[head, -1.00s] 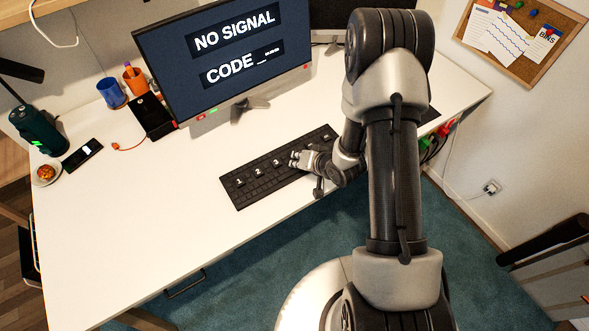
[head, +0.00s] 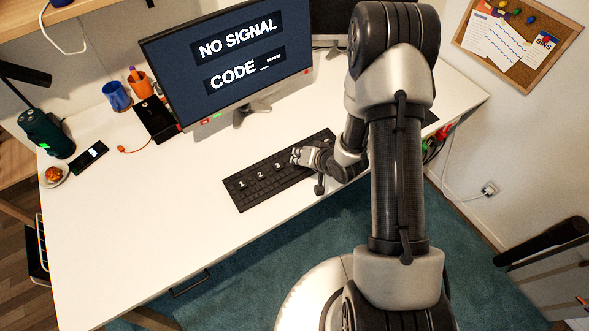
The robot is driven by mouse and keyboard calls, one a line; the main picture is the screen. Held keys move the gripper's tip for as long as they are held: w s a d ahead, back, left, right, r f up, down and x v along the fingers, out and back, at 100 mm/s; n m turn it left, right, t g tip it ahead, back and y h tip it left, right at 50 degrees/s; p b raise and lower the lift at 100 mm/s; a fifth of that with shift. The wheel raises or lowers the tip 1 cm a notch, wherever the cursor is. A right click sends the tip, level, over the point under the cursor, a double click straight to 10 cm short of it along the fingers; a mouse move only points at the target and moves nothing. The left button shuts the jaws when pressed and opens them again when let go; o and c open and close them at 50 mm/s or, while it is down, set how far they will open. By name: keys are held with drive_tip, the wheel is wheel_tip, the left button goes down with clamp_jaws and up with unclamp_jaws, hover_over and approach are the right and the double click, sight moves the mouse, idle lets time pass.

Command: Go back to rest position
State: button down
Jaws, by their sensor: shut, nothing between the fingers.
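My gripper (head: 297,155) is at the right part of a black keyboard (head: 250,193) on the white desk. Its fingers look closed and hold nothing. It is over or just above the keys; whether it touches them I cannot tell. Large raised keys with digits, 1, 2 and 3 among them, show to the left of my gripper. The keys under and behind my gripper and arm are hidden. My arm reaches in from the right front.
A monitor (head: 232,60) reading "NO SIGNAL" and "CODE" stands behind the keyboard. The front left desk (head: 140,240) is clear.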

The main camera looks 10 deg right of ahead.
drive_tip(key=s+d+r+n+g+h, duration=0.1)
drive_tip(key=s+d+r+h, duration=0.1)
drive_tip(key=r, duration=0.9)
drive_tip(key=s+d+r+n+h, duration=0.1)
drive_tip(key=s+d+r+h, duration=0.2)
drive_tip(key=r, duration=0.9)
drive_tip(key=s+a+r+g, duration=0.1)
drive_tip(key=s+a+r, duration=0.1)
drive_tip(key=s, duration=0.5)
drive_tip(key=s+a+r+n, duration=0.1)
drive_tip(key=s+a+r, duration=0.1)
drive_tip(key=s+r, duration=0.3)
drive_tip(key=s+a+r+n+g+y, duration=0.1)
drive_tip(key=s+r, duration=0.2)
drive_tip(key=s, duration=0.8)
drive_tip(key=shift+a+r+g, duration=0.3)
drive_tip(key=shift+a, duration=0.1)
